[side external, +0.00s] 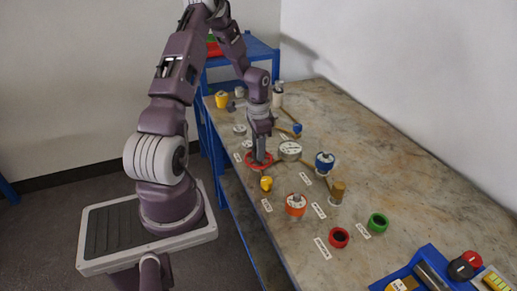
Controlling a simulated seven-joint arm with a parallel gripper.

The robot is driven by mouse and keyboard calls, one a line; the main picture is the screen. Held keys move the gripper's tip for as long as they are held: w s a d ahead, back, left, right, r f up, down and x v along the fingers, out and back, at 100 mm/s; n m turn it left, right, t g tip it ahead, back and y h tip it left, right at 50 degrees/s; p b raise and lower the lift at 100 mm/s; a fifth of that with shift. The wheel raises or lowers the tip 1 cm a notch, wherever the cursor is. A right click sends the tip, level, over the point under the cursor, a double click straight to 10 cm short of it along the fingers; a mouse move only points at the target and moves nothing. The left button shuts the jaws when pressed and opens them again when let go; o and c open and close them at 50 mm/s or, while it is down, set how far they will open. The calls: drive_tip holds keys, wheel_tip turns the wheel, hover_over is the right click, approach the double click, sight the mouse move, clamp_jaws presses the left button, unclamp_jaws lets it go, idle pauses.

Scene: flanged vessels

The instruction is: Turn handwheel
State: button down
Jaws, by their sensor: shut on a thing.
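A red handwheel (251,164) sits near the left edge of the worktable, with its ring lying roughly level. My gripper (260,158) points down onto the handwheel from above. Its fingers are shut on the wheel, and they hide part of the ring. The exact contact of the fingertips is too small to make out.
A grey flanged vessel (290,150) stands close to the right of my gripper. A yellow part (266,184) and an orange vessel (295,204) are in front. A blue vessel (325,162) stands further right. A blue tray (427,272) lies at the near right. The table's (390,170) right side is mostly clear.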

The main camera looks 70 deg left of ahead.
drive_tip(key=shift+m, duration=0.8)
drive_tip(key=c, duration=0.9)
unclamp_jaws()
drive_tip(key=shift+r, duration=0.1)
wheel_tip(320, 180, up, 7)
